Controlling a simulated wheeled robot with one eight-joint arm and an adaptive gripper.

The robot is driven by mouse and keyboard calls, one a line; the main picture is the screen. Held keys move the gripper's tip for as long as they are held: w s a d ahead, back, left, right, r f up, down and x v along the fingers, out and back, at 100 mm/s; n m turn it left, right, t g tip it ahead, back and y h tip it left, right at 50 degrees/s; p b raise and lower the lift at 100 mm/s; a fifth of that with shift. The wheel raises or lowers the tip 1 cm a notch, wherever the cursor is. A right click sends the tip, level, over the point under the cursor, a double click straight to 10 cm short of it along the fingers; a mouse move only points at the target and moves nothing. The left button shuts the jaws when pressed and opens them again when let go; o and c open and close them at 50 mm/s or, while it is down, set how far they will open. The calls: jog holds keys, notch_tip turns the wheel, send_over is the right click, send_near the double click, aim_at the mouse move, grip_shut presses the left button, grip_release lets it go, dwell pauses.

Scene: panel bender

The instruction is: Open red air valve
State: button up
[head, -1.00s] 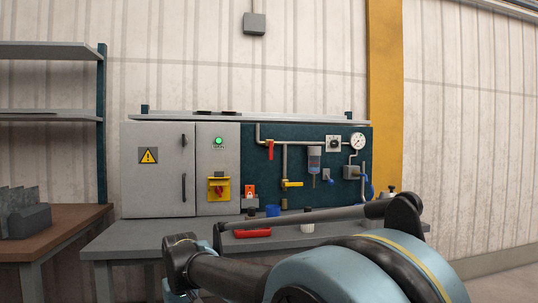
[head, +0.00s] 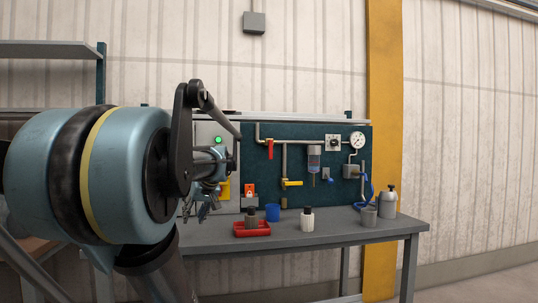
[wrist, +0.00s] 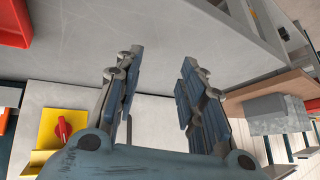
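The red air valve (head: 270,149) has a red lever hanging straight down from a horizontal pipe, on the upper left of the dark teal panel (head: 262,175). My gripper (head: 207,207) is left of the panel and below the valve, in front of the grey cabinet, apart from the valve. In the wrist view my gripper (wrist: 156,85) has its two fingers well apart with nothing between them. The valve cannot be made out in the wrist view.
A bench (head: 350,226) below the panel bears a red tray (head: 253,231), a blue cup (head: 272,212), a white bottle (head: 307,221) and a grey bottle (head: 388,201). A yellow-handled valve (head: 291,184) and a gauge (head: 357,140) are on the panel. A yellow switch plate (wrist: 62,128) shows near my gripper.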

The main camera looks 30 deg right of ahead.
jog(key=w+d+r+t+h, duration=0.1)
jog(key=w+d+r, duration=0.1)
jog(key=d+r, duration=0.3)
jog(key=w+d+r+t, duration=0.1)
jog(key=w+d+r, duration=0.2)
jog(key=d+r, duration=0.15)
jog(key=m+t+h, duration=0.3)
jog(key=h, duration=0.2)
send_near(271, 150)
jog(key=x, duration=1.1)
jog(key=shift+r, duration=0.1)
grip_shut()
